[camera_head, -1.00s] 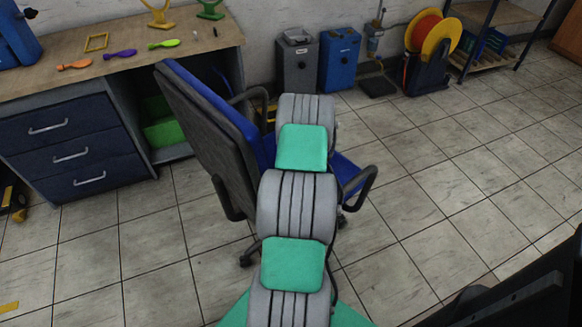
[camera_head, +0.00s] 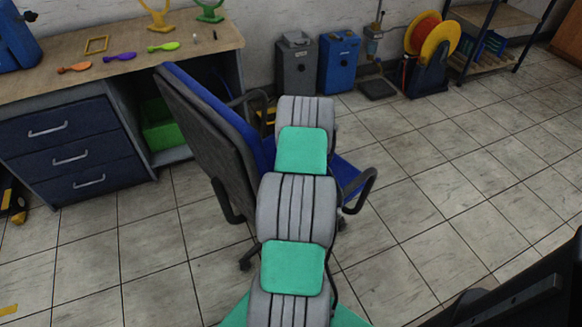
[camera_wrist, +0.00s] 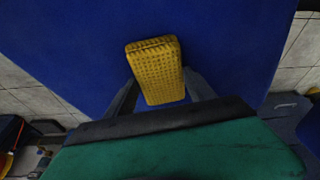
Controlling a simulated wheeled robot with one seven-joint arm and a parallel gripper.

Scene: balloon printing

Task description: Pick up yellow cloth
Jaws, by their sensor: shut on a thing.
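The yellow cloth (camera_wrist: 158,75) is a thick, textured yellow block in the wrist view. It sits between the two fingers of my gripper (camera_wrist: 160,90), which is shut on it. Behind it is the blue seat of the office chair (camera_wrist: 60,45). I cannot tell whether the cloth touches the seat or is held above it. In the head view my arm hides the cloth and the gripper, and the blue chair (camera_head: 205,130) shows around my arm.
A grey bin (camera_head: 297,62), a blue bin (camera_head: 338,62) and an orange-yellow reel (camera_head: 432,40) stand along the wall.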

